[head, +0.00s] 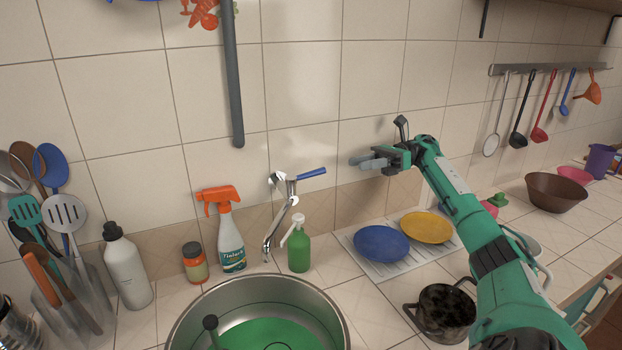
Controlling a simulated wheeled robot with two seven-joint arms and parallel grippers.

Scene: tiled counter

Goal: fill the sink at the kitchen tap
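The kitchen tap (284,215) is chrome and mounted on the tiled wall. Its spout hangs down at the back rim of the sink, and no stream of water shows at its mouth. Its blue-ended lever (312,173) points to the right. The round metal sink (336,304) is at the bottom centre, cut off by the picture's edge. A green surface shows inside it; I cannot tell whether water covers it. My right gripper (383,146) is near the wall, right of the lever and apart from it. Its fingers look spread and empty. My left gripper is out of view.
A green soap pump (299,250) and a spray bottle (230,240) flank the tap. A dark grey bar (233,90) hangs above it. Utensils crowd the left.

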